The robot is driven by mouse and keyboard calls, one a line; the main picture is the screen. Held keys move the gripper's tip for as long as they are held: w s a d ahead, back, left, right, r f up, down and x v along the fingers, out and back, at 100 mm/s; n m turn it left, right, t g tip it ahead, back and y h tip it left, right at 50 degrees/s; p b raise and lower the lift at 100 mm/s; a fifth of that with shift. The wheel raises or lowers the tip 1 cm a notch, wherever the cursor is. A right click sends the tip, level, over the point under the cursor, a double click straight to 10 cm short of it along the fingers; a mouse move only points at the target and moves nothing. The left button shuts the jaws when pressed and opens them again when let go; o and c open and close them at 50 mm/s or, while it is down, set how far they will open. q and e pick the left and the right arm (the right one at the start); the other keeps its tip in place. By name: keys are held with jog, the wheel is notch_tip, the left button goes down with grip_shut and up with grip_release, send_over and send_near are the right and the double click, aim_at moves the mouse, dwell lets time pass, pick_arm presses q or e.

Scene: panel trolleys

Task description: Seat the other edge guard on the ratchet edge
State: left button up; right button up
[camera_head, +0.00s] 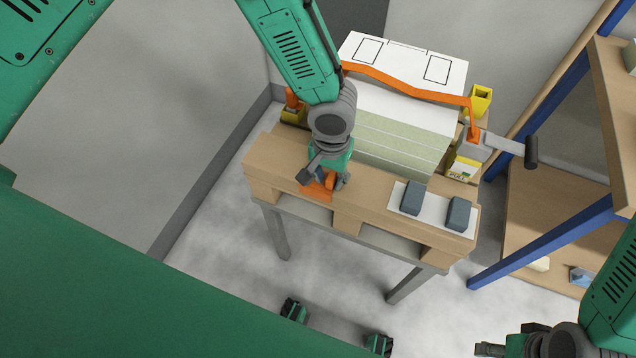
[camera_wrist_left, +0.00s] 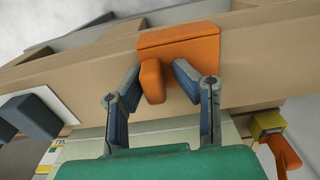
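An orange edge guard (camera_head: 318,188) with an upright grip tab rests at the front left edge of the wooden pallet. My left gripper (camera_head: 325,180) is over it. In the left wrist view, the fingers (camera_wrist_left: 155,82) stand open on both sides of the tab of the guard (camera_wrist_left: 185,48), with small gaps showing. An orange strap (camera_head: 405,85) crosses the white-topped panel stack (camera_head: 400,125). It runs down at the right to a grey ratchet (camera_head: 475,145) with a dark-ended handle. My right gripper (camera_head: 508,345) is at the bottom right, partly cut off, and its opening is unclear.
A white plate (camera_head: 433,225) with two dark blocks (camera_head: 412,198) lies on the pallet's (camera_head: 275,155) front right. Yellow brackets (camera_head: 480,98) stand by the stack. A blue-framed shelf (camera_head: 545,245) is at right; a grey wall at left.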

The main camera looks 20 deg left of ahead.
pick_arm(q)
grip_shut()
jog(key=shift+c, duration=0.2)
grip_release()
jog(key=shift+s+d, duration=0.1)
grip_shut()
jog(key=shift+r, duration=0.1)
jog(key=shift+r+p, duration=0.75)
jog(key=shift+r, duration=0.15)
